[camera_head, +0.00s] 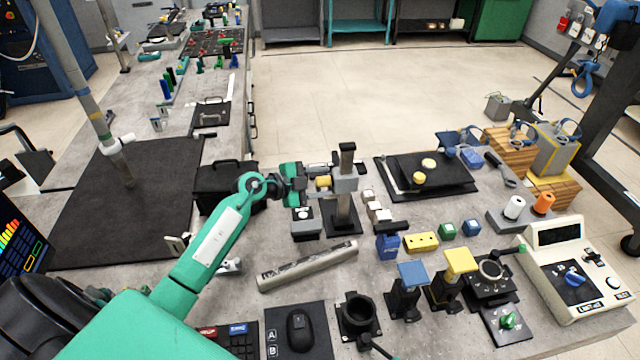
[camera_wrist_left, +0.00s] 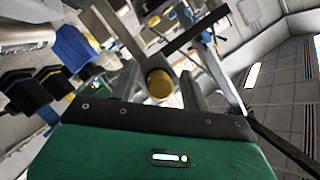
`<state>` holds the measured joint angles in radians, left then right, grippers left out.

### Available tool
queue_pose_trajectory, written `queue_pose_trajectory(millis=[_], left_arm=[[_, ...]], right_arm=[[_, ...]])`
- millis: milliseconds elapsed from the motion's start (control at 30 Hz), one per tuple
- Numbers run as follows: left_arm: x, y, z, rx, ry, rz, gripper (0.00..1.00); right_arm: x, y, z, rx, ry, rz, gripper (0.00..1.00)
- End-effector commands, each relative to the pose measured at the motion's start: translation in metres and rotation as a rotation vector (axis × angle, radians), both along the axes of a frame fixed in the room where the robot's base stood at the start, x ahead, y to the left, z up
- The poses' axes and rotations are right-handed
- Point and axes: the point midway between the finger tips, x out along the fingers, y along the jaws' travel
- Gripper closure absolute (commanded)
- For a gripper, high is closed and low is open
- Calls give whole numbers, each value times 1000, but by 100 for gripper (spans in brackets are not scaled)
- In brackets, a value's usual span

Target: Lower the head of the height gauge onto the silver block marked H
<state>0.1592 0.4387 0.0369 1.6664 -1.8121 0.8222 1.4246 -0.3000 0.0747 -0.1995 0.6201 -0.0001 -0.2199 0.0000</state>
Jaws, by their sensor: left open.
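The height gauge (camera_head: 347,161) stands upright on a dark base, with a grey head (camera_head: 346,184) partway up its column. A yellow knob (camera_head: 324,182) sticks out from the head toward my left gripper (camera_head: 315,184). The gripper is open, with its fingers on either side of the knob; in the left wrist view the knob (camera_wrist_left: 159,84) sits between them, and I cannot tell whether they touch it. Small silver blocks (camera_head: 375,207) stand right of the gauge base, and a pale piece (camera_head: 304,213) sits left of it. No H marking is readable. My right gripper is not in view.
A black case (camera_head: 228,181) stands left of the gauge. A long grey bar (camera_head: 307,264) lies in front, and a black plate (camera_head: 430,174) lies to the right. Blue and yellow-topped fixtures (camera_head: 411,274) crowd the front right.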

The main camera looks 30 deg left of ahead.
Motion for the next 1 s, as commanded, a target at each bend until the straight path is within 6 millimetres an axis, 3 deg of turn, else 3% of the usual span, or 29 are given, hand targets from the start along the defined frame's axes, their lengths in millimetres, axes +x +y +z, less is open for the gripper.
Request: queue_pose_trajectory(millis=[133,367,567,800,1000], left_arm=[[0,0,0,0,0,0,55],[0,0,0,0,0,0,100],[-1,0,-5,0,1,0,100],[0,0,-47,-1,4,0,100],[-1,0,-56,0,1,0,100]], right_arm=[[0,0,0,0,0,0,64],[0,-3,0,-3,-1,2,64],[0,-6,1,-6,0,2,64],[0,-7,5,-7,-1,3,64],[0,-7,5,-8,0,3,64]])
